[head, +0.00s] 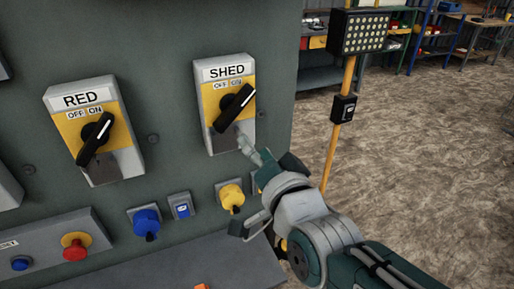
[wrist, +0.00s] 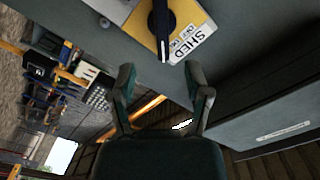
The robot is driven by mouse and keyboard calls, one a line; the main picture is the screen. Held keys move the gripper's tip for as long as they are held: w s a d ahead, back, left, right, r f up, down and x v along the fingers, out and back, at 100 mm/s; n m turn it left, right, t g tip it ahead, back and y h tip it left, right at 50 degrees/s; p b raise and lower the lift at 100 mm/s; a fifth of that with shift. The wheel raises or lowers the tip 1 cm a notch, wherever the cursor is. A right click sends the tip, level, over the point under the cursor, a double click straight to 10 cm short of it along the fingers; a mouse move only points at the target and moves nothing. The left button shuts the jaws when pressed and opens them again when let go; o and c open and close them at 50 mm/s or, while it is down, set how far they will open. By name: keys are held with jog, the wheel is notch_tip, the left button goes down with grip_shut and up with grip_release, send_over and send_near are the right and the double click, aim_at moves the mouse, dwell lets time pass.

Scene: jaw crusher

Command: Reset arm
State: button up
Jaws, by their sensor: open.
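My gripper (head: 262,160) is in front of the grey control panel (head: 165,50), just below and right of the SHED switch (head: 222,105). In the wrist view my gripper (wrist: 162,80) shows two spread fingers with nothing between them. The SHED switch (wrist: 187,32) is beyond the fingertips there, apart from them. Its black handle tilts to the upper right in the head view, its white mark towards ON. The RED switch (head: 93,130) is to the left, its handle also tilted with the white mark towards ON. My arm comes in from the lower right.
A blue plug (head: 146,221), a yellow plug (head: 231,196) and a red button (head: 75,247) stick out low on the panel. A yellow pole (head: 341,130) with a lamp (head: 359,32) stands right of the panel. Open floor (head: 430,140) lies beyond, with shelves behind.

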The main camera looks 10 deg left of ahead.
dwell(0.3)
jog(key=s+d+f+n+g+h, duration=0.1)
jog(key=s+d+f+g+h, duration=0.2)
jog(key=d, duration=0.4)
jog(key=s+d+f+n+g+h, duration=0.1)
jog(key=s+d+f+g+h, duration=0.2)
jog(key=d+f, duration=0.2)
jog(key=s+d+f+g+h, duration=0.3)
jog(key=d+f, duration=0.1)
jog(key=d, duration=0.5)
jog(key=shift+f+n+g, duration=0.35)
jog(key=shift+n+g, duration=0.05)
